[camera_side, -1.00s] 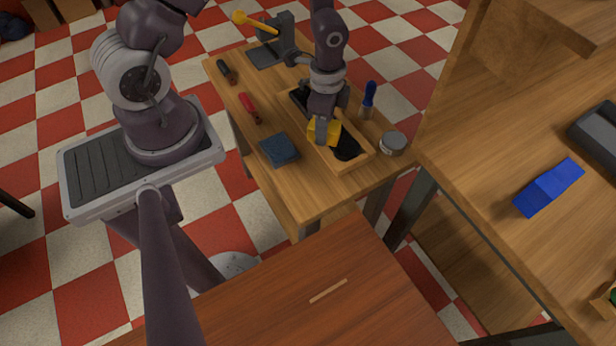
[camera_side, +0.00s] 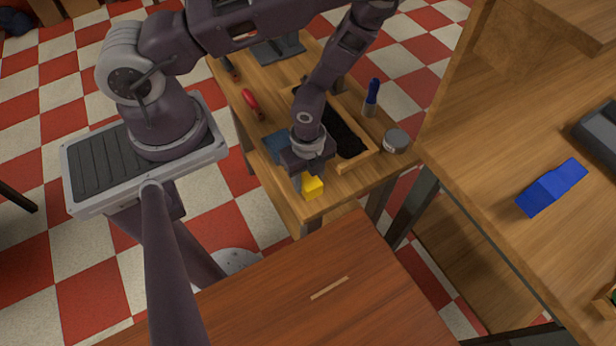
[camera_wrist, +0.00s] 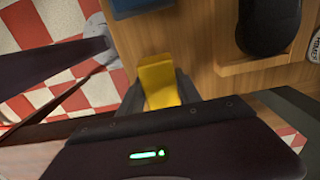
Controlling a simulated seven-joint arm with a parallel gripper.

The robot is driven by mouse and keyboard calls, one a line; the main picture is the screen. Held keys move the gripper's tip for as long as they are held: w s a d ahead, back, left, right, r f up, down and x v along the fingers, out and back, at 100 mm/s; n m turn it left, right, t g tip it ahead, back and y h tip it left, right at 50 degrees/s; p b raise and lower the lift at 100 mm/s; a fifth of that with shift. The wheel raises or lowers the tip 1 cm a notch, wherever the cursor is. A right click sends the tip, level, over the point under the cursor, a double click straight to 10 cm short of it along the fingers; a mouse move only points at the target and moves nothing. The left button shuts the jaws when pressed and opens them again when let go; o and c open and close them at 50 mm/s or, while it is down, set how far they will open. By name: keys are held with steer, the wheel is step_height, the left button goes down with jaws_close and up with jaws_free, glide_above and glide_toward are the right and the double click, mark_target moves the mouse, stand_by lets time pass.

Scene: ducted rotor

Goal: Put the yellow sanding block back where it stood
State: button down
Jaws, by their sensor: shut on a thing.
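The yellow sanding block (camera_side: 312,187) is between the fingers of my gripper (camera_side: 306,180), low over the near end of the small wooden table (camera_side: 345,188). In the wrist view the yellow block (camera_wrist: 158,80) shows between the two dark fingers of my gripper (camera_wrist: 158,95), which are shut on it. I cannot tell whether the block touches the tabletop. The wooden tray (camera_side: 362,160) with a black item in it lies behind and to the right of my gripper.
A blue-grey pad (camera_side: 275,147) lies just left of my gripper, partly hidden. A round tin (camera_side: 396,141), a blue-handled tool (camera_side: 371,98) and a red-handled tool (camera_side: 250,101) are on the same table. A blue block (camera_side: 552,188) lies on the bench at right.

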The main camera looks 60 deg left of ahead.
steer(key=shift+f, duration=0.1)
steer(key=c, duration=0.8)
jaws_free()
steer(key=shift+c, duration=0.2)
step_height(320, 180, up, 12)
step_height(320, 180, up, 7)
steer(key=n+t, duration=0.1)
steer(key=n, duration=0.2)
glide_above(308, 177)
steer(key=w+a, duration=0.1)
steer(key=w, duration=0.2)
step_height(308, 177, up, 11)
steer(key=a+n+t+y, duration=0.1)
steer(key=a+n+t, duration=0.15)
steer(key=n, duration=0.35)
steer(key=s+d+r+n+t+h, duration=0.1)
steer(key=s+d+r+n+t, duration=0.1)
steer(key=s+r+n, duration=0.7)
steer(key=v, duration=0.3)
steer(key=shift+s+r, duration=0.25)
steer(key=shift+s, duration=0.05)
